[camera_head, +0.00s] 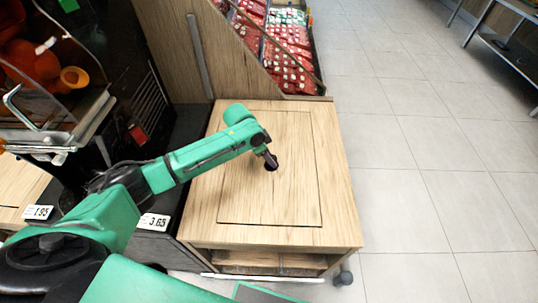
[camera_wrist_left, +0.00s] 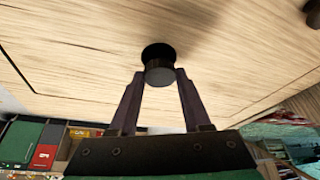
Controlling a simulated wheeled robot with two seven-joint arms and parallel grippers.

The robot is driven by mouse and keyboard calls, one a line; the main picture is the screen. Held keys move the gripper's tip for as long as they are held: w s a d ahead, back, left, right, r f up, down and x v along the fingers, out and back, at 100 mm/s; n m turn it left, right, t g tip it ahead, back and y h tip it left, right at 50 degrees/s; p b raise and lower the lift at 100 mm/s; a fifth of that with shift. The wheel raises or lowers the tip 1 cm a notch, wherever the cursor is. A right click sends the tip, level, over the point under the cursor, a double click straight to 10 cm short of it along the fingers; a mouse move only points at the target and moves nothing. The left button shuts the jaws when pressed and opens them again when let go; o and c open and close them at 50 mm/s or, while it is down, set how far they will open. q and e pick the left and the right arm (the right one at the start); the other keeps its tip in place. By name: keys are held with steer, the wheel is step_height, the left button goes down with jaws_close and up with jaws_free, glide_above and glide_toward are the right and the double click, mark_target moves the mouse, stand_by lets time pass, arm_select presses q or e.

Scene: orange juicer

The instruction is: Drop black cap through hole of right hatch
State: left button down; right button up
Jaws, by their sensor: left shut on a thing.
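The right hatch (camera_head: 248,200) is a square panel outlined in the top of a light wooden cabinet. My left gripper (camera_head: 271,163) is over the hatch, a little above its middle in the head view. In the left wrist view, my left gripper (camera_wrist_left: 160,78) is shut on the black cap (camera_wrist_left: 159,75), a dark short cylinder with a greyish end face. A black round shape lies directly behind the cap against the wood; I cannot tell whether it is the hole or the cap's wider part. In the head view the fingers largely hide that spot. My right gripper is out of view.
A juicer machine (camera_head: 50,65) with oranges stands at the left. Price tags (camera_head: 152,222) sit on the dark edge left of the cabinet. A sloped display with red packages (camera_head: 290,55) stands behind. Grey tiled floor (camera_head: 425,190) is clear at the right.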

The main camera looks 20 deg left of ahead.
arm_select(q)
steer(key=shift+f, duration=0.4)
stand_by(0.3)
steer(key=shift+p, duration=0.3)
stand_by(0.5)
steer(key=shift+c, duration=1.4)
jaws_free()
steer(key=shift+o, duration=1.4)
step_height(320, 180, up, 7)
steer(key=p, duration=0.7)
steer(key=shift+r+p, duration=0.15)
steer(key=shift+p, duration=0.25)
